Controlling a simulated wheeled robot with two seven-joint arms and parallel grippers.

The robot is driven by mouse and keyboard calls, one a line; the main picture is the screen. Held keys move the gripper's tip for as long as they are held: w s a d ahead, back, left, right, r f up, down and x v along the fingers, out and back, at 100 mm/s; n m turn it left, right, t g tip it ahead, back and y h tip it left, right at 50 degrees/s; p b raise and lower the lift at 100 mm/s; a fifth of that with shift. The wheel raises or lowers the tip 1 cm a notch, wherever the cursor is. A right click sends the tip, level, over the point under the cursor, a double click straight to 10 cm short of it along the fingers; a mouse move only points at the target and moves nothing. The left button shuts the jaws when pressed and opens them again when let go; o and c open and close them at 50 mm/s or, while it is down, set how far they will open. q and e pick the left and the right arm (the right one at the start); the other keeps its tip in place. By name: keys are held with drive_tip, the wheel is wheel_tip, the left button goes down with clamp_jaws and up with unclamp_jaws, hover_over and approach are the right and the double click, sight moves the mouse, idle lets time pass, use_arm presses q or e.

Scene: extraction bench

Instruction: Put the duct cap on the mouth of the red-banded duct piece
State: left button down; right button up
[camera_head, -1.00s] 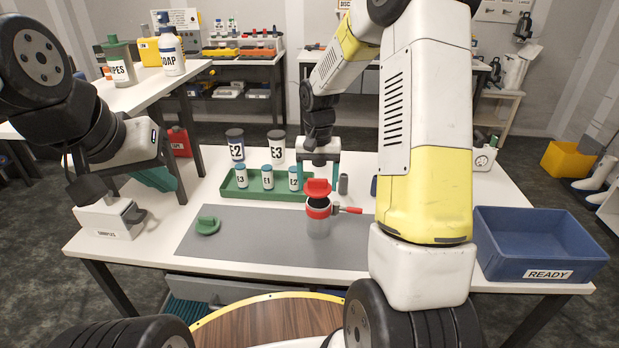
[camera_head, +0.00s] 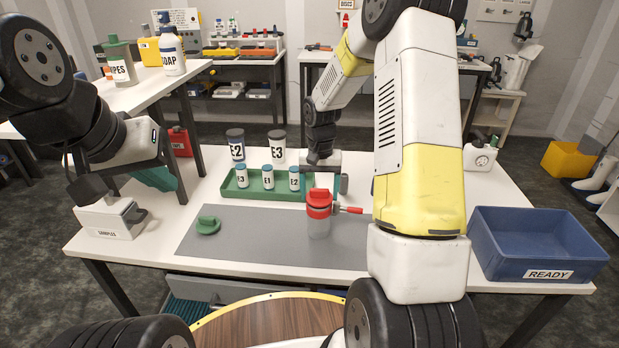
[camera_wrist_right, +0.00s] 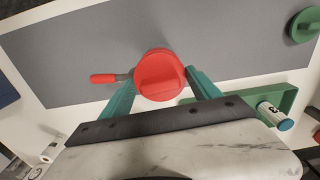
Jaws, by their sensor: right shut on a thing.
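The red duct cap (camera_head: 319,195) with a raised grip bar sits at the mouth of the red-banded duct piece (camera_head: 318,229), with no visible gap in the head view. The duct piece is a grey upright cylinder on the mat, with a red side handle (camera_head: 350,210). My right gripper (camera_wrist_right: 160,78) is shut on the cap, one teal finger on each side of it in the wrist view. The cap (camera_wrist_right: 158,75) hides the mouth there. My left gripper (camera_head: 155,178) hangs at the left by the side table; its jaw opening is unclear.
A green cap (camera_head: 208,226) lies on the grey mat (camera_head: 255,240). A green tray (camera_head: 240,194) with several labelled vials stands behind. Larger E2 (camera_head: 236,145) and E3 (camera_head: 277,147) containers stand farther back. A blue READY bin (camera_head: 540,268) is at the right, a samples box (camera_head: 110,218) at the left.

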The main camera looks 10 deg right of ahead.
sight(319, 189)
drive_tip(key=shift+f, duration=0.25)
drive_tip(key=o, duration=1.3)
drive_tip(key=shift+r, duration=0.1)
drive_tip(key=s+r+t, duration=0.1)
drive_tip(key=s+r, duration=0.1)
drive_tip(key=r, duration=0.8)
drive_tip(key=s+r, duration=0.3)
drive_tip(key=r, duration=0.6)
drive_tip(key=s+r+n+t, duration=0.1)
drive_tip(key=s+r, duration=0.1)
drive_tip(key=s, duration=0.4)
drive_tip(key=s+a+r+n+t+y, duration=0.1)
drive_tip(key=s+r+t, duration=0.1)
drive_tip(key=s, duration=0.5)
drive_tip(key=s+a+r+n+t+y, duration=0.1)
drive_tip(key=s+r+t, duration=0.1)
drive_tip(key=s, duration=0.4)
drive_tip(key=shift+s+a+r, duration=0.1)
drive_tip(key=shift+s+r, duration=0.05)
